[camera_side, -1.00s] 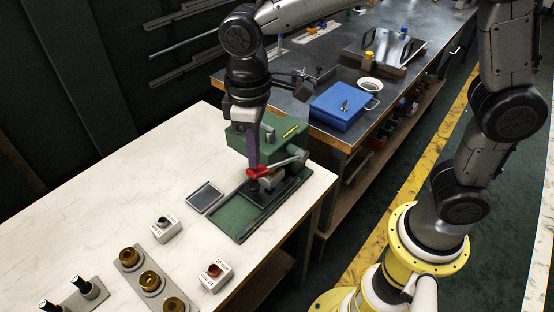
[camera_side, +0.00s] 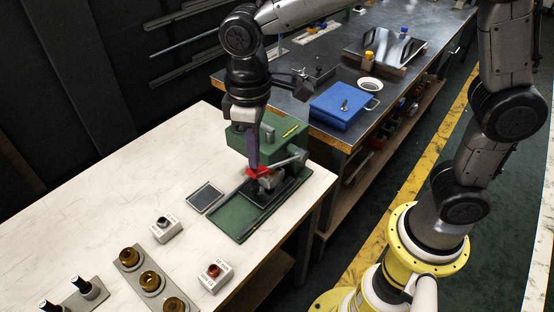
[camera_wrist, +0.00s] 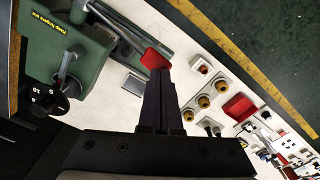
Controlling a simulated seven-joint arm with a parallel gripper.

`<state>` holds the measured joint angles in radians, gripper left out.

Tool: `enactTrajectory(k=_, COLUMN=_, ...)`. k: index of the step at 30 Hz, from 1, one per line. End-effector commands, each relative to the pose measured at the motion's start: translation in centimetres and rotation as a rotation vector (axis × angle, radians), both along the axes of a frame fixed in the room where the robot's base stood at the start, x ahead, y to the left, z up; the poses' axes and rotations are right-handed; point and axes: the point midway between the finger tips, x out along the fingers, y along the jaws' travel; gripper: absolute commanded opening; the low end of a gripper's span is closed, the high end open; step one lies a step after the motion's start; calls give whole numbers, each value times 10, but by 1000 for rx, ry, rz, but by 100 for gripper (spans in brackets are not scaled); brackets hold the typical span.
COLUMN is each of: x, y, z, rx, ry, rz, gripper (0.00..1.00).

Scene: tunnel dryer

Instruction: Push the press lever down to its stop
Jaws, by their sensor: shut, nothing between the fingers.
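The green press (camera_side: 268,148) stands at the right end of the white bench. A metal lever arm (camera_side: 286,162) shows at its front, and a red piece (camera_side: 257,173), which looks like the lever's grip, sits low over the press base. My gripper (camera_side: 253,165) is shut and points down, its tips at the red piece, apparently touching it. In the wrist view the closed fingers (camera_wrist: 158,75) reach to the red piece (camera_wrist: 154,59) and cover part of it. Nothing is held between the fingers. The exact contact is hidden.
A dark flat tray (camera_side: 205,197) lies left of the press base. Small blocks (camera_side: 215,276) and a strip with amber round parts (camera_side: 150,281) stand nearer the front. A dark metal bench with a blue box (camera_side: 343,105) is behind.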

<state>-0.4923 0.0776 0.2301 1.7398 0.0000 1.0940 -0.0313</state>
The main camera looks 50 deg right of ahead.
Motion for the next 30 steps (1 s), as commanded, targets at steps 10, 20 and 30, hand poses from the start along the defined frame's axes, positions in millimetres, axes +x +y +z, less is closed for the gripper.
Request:
enactTrajectory(k=10, x=0, y=0, z=0, rx=0, ry=0, rz=0, gripper=0)
enactTrajectory(k=20, x=0, y=0, z=-4, rx=-1, ry=2, rz=0, gripper=0)
enactTrajectory(k=30, x=0, y=0, z=-15, rx=-1, ry=2, rz=0, gripper=0)
